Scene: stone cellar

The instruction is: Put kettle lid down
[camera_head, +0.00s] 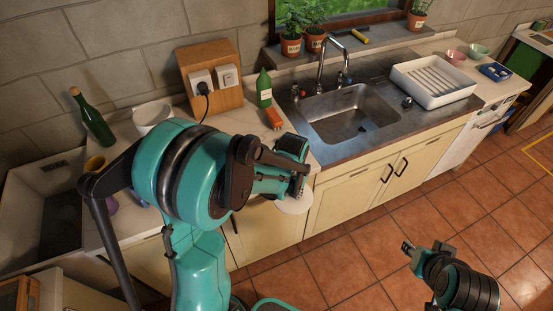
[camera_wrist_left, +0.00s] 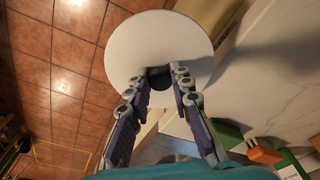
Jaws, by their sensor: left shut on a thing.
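The kettle lid is a round white disc (camera_wrist_left: 158,40) with a dark knob in the left wrist view. My left gripper (camera_wrist_left: 160,85) is shut on the knob.
The pale counter (camera_head: 304,158) is partly hidden by my left arm. A green bottle (camera_head: 264,88) and an orange block (camera_head: 273,118) stand near the steel sink (camera_head: 352,112). A dark bottle (camera_head: 95,120) is at the left. A white drying rack (camera_head: 434,83) is right of the sink.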

